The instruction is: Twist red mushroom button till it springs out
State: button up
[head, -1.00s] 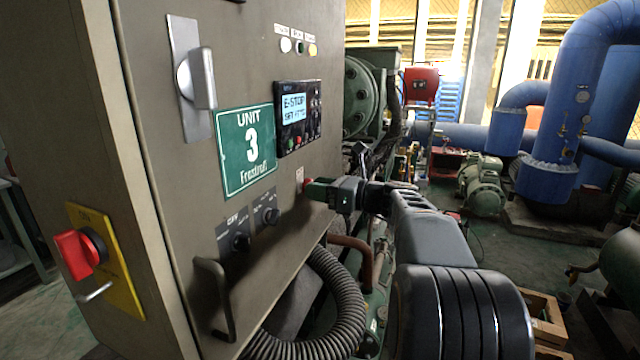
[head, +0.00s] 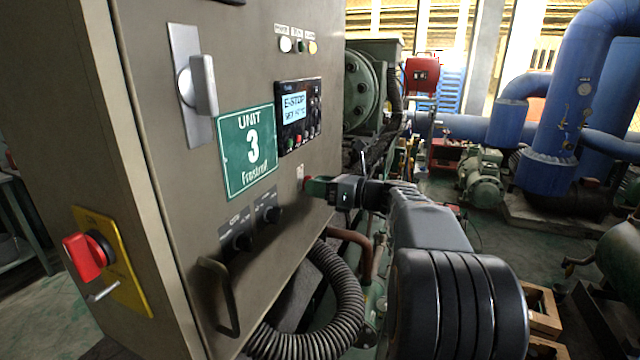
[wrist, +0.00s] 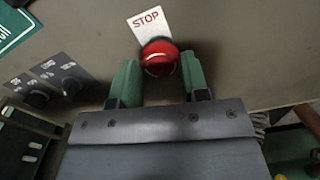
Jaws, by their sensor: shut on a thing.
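The red mushroom button (wrist: 159,58) is on the cabinet front under a white STOP label (wrist: 149,22) in the wrist view. My gripper (wrist: 160,75) has one green finger on each side of the button and is shut on it. In the head view, my gripper (head: 314,187) reaches the cabinet face from the right, and only a sliver of the red button (head: 307,183) shows. The display (head: 298,110) above reads E-STOP on its first line; its second line is too small to read surely.
Two dark knobs (head: 242,241) sit left of the button. A cabinet handle (head: 217,297) and a ribbed hose (head: 335,318) are below. A red rotary switch (head: 83,257) on a yellow plate is at the far left. Blue pipes (head: 567,100) stand at the back right.

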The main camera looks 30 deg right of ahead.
jog(key=shift+m+p, duration=0.6)
jog(key=shift+p, duration=0.65)
jog(key=shift+f, duration=0.1)
jog(key=shift+m+p, duration=0.5)
jog(key=shift+p, duration=0.4)
jog(key=o, duration=0.9)
jog(key=shift+p+v, duration=1.2)
jog(key=shift+v, duration=3.3)
